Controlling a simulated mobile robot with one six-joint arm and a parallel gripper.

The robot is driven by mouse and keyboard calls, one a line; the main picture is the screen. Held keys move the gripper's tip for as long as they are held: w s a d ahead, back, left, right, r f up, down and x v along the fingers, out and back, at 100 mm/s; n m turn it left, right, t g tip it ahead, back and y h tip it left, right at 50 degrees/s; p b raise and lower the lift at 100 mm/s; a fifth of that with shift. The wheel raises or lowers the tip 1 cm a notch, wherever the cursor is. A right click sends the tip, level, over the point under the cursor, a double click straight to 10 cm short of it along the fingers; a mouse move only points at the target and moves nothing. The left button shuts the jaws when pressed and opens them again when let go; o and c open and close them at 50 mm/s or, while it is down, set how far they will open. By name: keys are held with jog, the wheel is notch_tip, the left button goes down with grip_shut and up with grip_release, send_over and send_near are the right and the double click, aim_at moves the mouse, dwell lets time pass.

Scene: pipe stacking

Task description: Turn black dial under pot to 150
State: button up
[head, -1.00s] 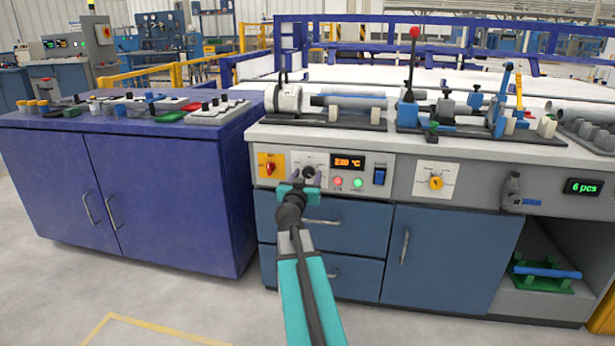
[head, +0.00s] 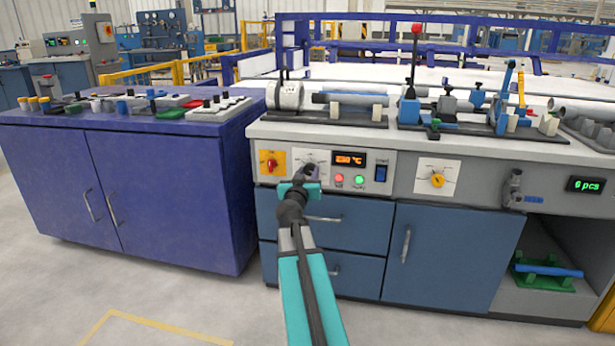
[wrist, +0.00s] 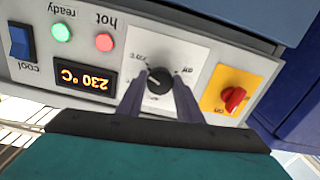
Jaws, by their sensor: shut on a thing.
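The black dial (wrist: 159,80) sits on a white plate with printed markings on the grey control panel. My gripper (wrist: 158,83) is shut on the dial, one finger on each side of it, in the wrist view, which shows the panel upside down. In the head view my gripper (head: 306,176) is at the panel and hides most of the dial. The orange display (wrist: 87,78) beside the dial reads 230 °C.
A red knob on a yellow plate (wrist: 233,98) is beside the dial. Red (wrist: 104,42) and green (wrist: 61,32) lights and a blue switch (wrist: 20,41) are on its other side. A yellow knob (head: 437,180) is farther right. Drawers (head: 330,221) lie below.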

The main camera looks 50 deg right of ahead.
jog(key=n, duration=0.1)
jog(key=n+b, duration=0.1)
jog(key=n, duration=0.1)
jog(key=shift+s+d, duration=0.15)
jog(key=shift+d, duration=0.1)
jog(key=n, duration=0.3)
jog(key=shift+r, duration=0.1)
jog(key=n, duration=0.7)
jog(key=shift+s+r+p, duration=0.1)
jog(key=shift+p, duration=0.25)
jog(key=n+p, duration=0.1)
jog(key=n, duration=0.3)
jog(key=shift+d+r+n+p, duration=0.1)
jog(key=shift+n+p, duration=0.25)
jog(key=shift+n, duration=0.05)
jog(key=n+p, duration=0.2)
jog(key=n, duration=0.2)
jog(key=shift+n, duration=0.3)
